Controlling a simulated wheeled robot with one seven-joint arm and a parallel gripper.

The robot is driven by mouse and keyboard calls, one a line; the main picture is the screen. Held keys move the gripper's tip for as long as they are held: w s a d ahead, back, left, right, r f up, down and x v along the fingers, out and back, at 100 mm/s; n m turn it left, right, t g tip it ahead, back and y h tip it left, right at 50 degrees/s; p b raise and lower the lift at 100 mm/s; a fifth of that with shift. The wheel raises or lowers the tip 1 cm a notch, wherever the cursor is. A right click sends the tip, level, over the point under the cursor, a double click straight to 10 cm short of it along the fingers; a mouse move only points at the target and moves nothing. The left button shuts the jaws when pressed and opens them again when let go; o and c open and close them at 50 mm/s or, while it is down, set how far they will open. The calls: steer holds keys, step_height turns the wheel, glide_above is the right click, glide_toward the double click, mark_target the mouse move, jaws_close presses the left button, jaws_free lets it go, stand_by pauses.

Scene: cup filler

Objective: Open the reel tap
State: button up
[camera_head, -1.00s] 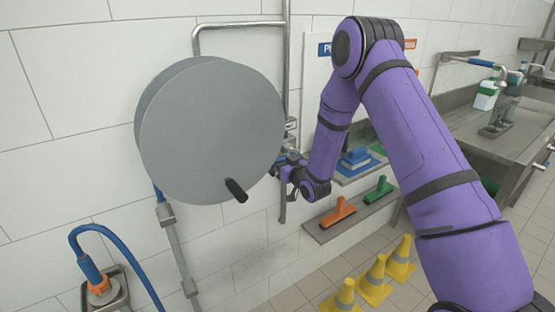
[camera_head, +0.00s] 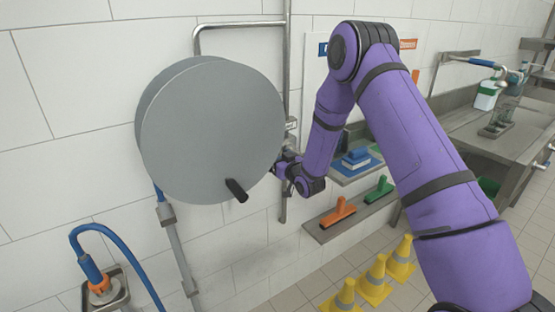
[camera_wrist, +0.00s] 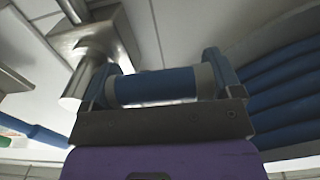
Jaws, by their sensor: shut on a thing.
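The hose reel (camera_head: 210,130) is a large grey drum on the white tiled wall, with a black knob (camera_head: 236,190) on its face. The reel tap has a blue handle (camera_wrist: 155,87) with a grey end, beside a metal pipe body (camera_wrist: 98,40) in the wrist view. My gripper (camera_wrist: 160,76) is shut on this blue handle, one finger at each end of it. In the head view my gripper (camera_head: 284,168) is at the reel's right edge, by the vertical pipe; the tap handle is hidden there.
Blue hose coils (camera_wrist: 285,85) lie close to the right of my gripper. A shelf (camera_head: 352,218) with orange and green squeegees is below my arm. Yellow cones (camera_head: 374,283) stand on the floor. A hose nozzle (camera_head: 92,275) rests in a holder at lower left.

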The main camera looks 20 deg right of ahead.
step_height(320, 180, down, 2)
steer(key=n, duration=0.3)
steer(key=shift+f, duration=0.1)
steer(key=w+d+f+n, duration=0.1)
steer(key=d+f+n, duration=0.4)
steer(key=n, duration=0.7)
steer(key=shift+w+d+f+n, duration=0.15)
steer(key=shift+w+f+n, duration=0.1)
steer(key=shift+w+n, duration=0.05)
stand_by(0.4)
steer(key=o, duration=1.1)
steer(key=shift+d, duration=0.1)
